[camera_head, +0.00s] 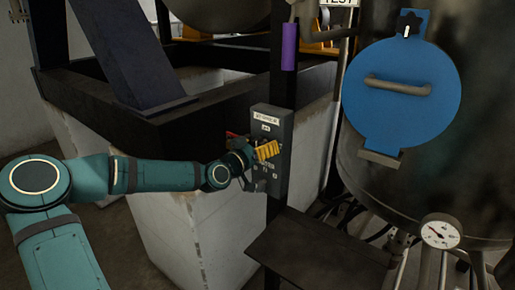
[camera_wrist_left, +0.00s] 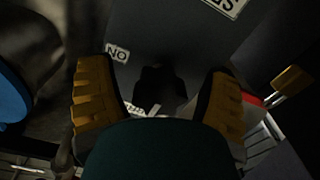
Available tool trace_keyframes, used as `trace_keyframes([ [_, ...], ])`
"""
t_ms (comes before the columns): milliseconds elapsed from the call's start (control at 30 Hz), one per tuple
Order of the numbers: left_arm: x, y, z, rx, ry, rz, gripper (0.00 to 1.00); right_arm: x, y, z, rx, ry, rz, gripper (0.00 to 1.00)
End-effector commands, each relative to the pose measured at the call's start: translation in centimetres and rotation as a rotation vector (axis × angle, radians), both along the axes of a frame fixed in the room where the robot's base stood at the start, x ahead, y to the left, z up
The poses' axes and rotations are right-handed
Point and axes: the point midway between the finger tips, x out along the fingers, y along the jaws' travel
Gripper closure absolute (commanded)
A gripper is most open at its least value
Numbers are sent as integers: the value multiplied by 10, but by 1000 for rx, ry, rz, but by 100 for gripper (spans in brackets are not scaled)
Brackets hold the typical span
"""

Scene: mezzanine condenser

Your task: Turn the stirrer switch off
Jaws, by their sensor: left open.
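The grey stirrer switch box (camera_head: 270,124) is fixed to a dark post in the middle of the head view, with a white label near its top. My left gripper (camera_head: 264,151) is at the front of this box and hides part of its face. In the left wrist view, the dark switch knob (camera_wrist_left: 160,86) sits between the yellow pads of my open left gripper (camera_wrist_left: 158,96), with gaps on both sides. A white mark shows low on the knob. A small ON label (camera_wrist_left: 117,53) reads upside down beside it. My right gripper is not in view.
A large dark tank (camera_head: 480,150) with a round blue hatch (camera_head: 400,95) and a pressure gauge (camera_head: 440,231) stands at right. A dark shelf (camera_head: 315,255) juts out below the box. A purple-sleeved handle (camera_head: 289,47) hangs above. A white block (camera_head: 185,225) stands behind my arm.

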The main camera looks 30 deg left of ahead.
Motion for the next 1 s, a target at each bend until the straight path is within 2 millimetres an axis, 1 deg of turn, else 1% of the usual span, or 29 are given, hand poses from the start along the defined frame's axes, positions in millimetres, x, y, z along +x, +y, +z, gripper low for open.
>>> trace_keyframes([
  [167, -11, 2, -1, -1, 2, 3, 22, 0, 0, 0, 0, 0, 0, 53],
  [700, -81, 8, -1, 0, 2, 3, 22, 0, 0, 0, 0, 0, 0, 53],
  [1000, -111, 10, -1, -2, 1, 2, 22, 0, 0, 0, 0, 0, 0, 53],
])
